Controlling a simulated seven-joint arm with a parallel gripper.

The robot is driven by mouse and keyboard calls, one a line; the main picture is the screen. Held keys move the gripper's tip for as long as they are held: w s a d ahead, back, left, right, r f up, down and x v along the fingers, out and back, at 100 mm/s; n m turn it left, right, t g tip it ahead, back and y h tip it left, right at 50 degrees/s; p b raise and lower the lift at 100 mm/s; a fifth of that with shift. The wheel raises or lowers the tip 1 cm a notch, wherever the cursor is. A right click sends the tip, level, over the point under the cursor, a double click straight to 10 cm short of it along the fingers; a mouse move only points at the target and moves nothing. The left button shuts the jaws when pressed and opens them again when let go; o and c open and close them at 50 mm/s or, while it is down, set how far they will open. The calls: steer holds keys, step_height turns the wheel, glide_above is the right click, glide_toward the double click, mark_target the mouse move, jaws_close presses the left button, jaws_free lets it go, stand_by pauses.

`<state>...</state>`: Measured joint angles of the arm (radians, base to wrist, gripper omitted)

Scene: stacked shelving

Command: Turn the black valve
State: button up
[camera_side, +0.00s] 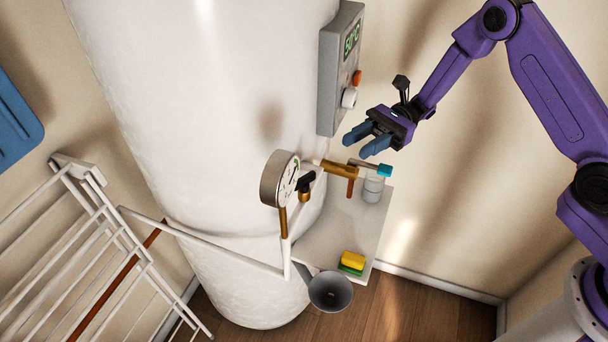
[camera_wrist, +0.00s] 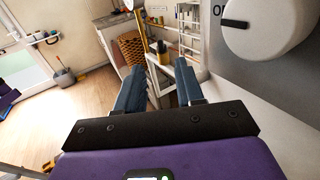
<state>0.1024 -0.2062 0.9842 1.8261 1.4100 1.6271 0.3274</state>
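The black valve (camera_side: 306,182) is a small black handle on a brass fitting, in front of the white tank and just right of the round gauge (camera_side: 280,179). My gripper (camera_side: 359,146), with blue fingers, is above and to the right of the valve, apart from it. Its fingers are spread and nothing is between them. In the wrist view my gripper (camera_wrist: 161,76) is also open; a small dark piece on a brass-coloured piece shows beyond the fingertips, but I cannot tell for sure that it is the valve.
A grey control box (camera_side: 338,70) with a white knob (camera_side: 349,98) is above my gripper. A small shelf (camera_side: 330,238) holds a sponge (camera_side: 352,262) and a jar (camera_side: 373,189). A white drying rack (camera_side: 75,265) stands left.

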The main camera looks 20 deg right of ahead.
mark_target(304, 177)
steer(key=x, duration=1.5)
steer(key=shift+c, duration=0.3)
steer(key=shift+d, duration=0.1)
jaws_close()
